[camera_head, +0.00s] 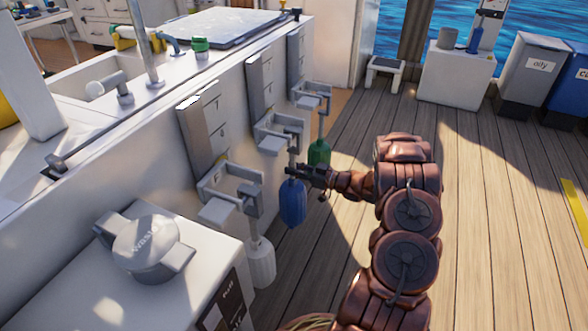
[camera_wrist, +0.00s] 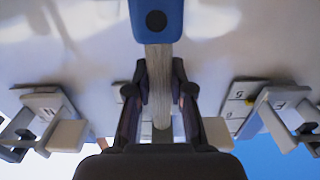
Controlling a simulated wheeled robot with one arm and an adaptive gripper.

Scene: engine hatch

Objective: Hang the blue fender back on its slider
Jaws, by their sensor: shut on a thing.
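The blue fender (camera_head: 293,203) hangs upright below my gripper (camera_head: 298,171), beside the white wall. My gripper is shut on the pale rope at its top. In the wrist view, which looks upside down, the fender's blue end (camera_wrist: 158,18) is at the top and the rope (camera_wrist: 160,80) runs between the fingers (camera_wrist: 160,92). The grey middle slider (camera_head: 280,132) is on the wall just above and behind the gripper. Whether the rope touches it I cannot tell. In the wrist view my gripper hides most of the middle slider.
A white fender (camera_head: 260,262) hangs under the near slider (camera_head: 232,190). A green fender (camera_head: 320,152) hangs under the far slider (camera_head: 312,95).

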